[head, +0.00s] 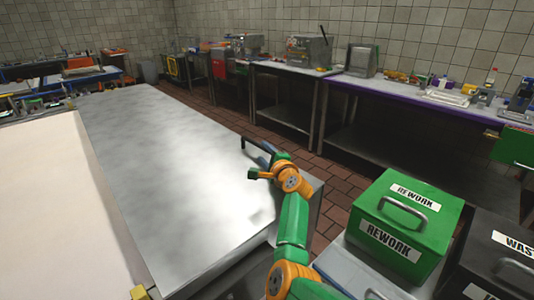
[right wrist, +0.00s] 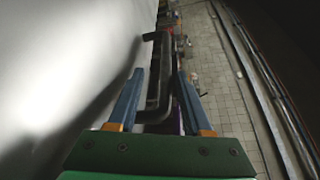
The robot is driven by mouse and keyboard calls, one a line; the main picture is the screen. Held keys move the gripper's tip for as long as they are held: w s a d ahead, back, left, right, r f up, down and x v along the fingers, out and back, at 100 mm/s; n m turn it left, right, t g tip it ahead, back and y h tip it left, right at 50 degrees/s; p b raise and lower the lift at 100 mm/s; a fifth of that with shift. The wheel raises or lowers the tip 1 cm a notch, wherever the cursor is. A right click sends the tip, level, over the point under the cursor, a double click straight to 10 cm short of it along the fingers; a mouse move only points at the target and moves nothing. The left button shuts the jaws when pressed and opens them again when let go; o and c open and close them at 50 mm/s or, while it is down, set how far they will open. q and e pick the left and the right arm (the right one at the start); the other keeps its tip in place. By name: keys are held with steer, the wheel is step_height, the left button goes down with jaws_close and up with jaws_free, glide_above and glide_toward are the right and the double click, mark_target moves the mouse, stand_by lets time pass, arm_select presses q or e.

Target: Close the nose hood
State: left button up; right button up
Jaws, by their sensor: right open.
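A wide grey metal panel (head: 165,160), which looks like the nose hood, lies flat across the middle of the head view. A dark bar handle (head: 254,144) stands at its right edge. My right gripper (head: 266,157) is at this handle. In the right wrist view its two blue fingers (right wrist: 160,80) are apart, one on each side of the dark handle bar (right wrist: 164,62). I cannot tell whether either finger touches the bar. The metal surface (right wrist: 65,65) fills the left of that view. My left gripper is not in view.
A pale flat surface (head: 60,205) lies left of the panel. A green REWORK box (head: 405,215) and a black waste box (head: 500,258) stand right of my right arm. Benches with equipment (head: 430,93) line the back wall. Brick floor (head: 325,175) lies between.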

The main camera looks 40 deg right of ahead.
steer(key=shift+v, duration=1.15)
